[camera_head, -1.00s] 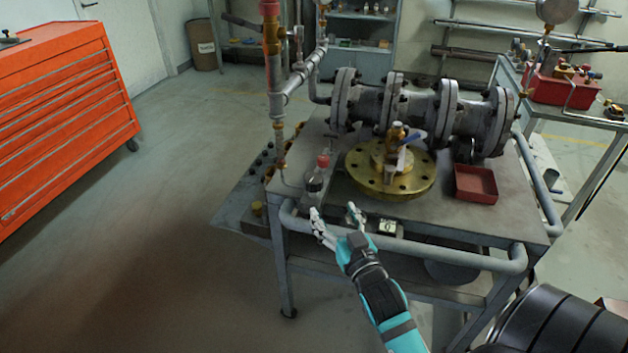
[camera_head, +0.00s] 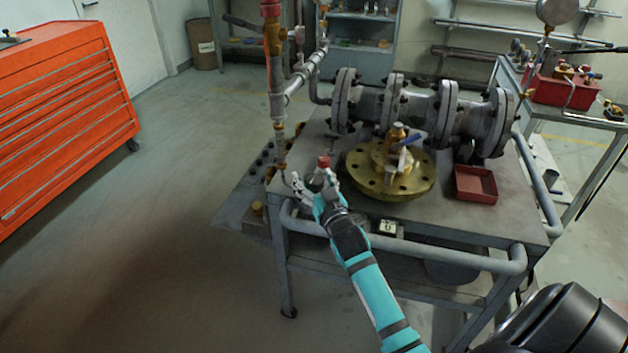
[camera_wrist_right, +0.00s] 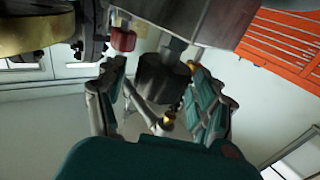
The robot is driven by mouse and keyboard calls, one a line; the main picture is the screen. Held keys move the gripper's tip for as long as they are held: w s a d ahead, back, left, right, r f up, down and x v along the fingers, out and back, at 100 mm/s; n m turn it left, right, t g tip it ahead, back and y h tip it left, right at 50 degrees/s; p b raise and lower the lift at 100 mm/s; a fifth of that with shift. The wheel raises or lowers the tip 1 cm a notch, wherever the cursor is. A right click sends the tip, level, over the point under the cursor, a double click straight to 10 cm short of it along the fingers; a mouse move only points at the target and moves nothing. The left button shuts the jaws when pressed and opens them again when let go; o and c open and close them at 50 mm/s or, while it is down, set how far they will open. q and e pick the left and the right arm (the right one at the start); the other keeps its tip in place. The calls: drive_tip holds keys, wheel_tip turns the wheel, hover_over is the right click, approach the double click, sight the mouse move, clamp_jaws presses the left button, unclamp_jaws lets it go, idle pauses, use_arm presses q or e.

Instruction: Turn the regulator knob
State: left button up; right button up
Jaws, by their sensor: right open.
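A dark cylindrical knob (camera_wrist_right: 163,78) on a grey stem shows in the right wrist view. It appears to be the regulator knob. My right gripper (camera_wrist_right: 155,72) is open, with its fingers on either side of the knob; I cannot tell whether they touch it. In the head view my right gripper (camera_head: 313,180) is at the front left corner of the workbench. There it hides most of the small dark device with a red top (camera_head: 324,161). My left gripper is not in view.
The workbench (camera_head: 440,215) carries a grey flanged pipe (camera_head: 420,112), a brass flange (camera_head: 365,182) and a red tray (camera_head: 476,185). A vertical pipe (camera_head: 277,100) stands close left of the gripper. A grey rail (camera_head: 450,258) runs along the front. An orange tool cabinet (camera_head: 60,120) is far left.

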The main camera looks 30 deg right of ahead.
drive_tip(key=shift+c, duration=0.4)
drive_tip(key=c, duration=1.1)
drive_tip(key=shift+r+n+y+p, duration=0.15)
drive_tip(key=shift+n+y+p, duration=0.4)
drive_tip(key=shift+p, duration=0.25)
drive_tip(key=shift+c, duration=0.2)
drive_tip(key=shift+f+n+t+y+p, duration=0.2)
drive_tip(key=shift+n+t+y+p, duration=0.15)
drive_tip(key=shift+y, duration=0.4)
drive_tip(key=o, duration=1.2)
drive_tip(key=s, duration=0.8)
drive_tip(key=s+a, duration=0.1)
drive_tip(key=s, duration=0.3)
drive_tip(key=shift+a, duration=0.1)
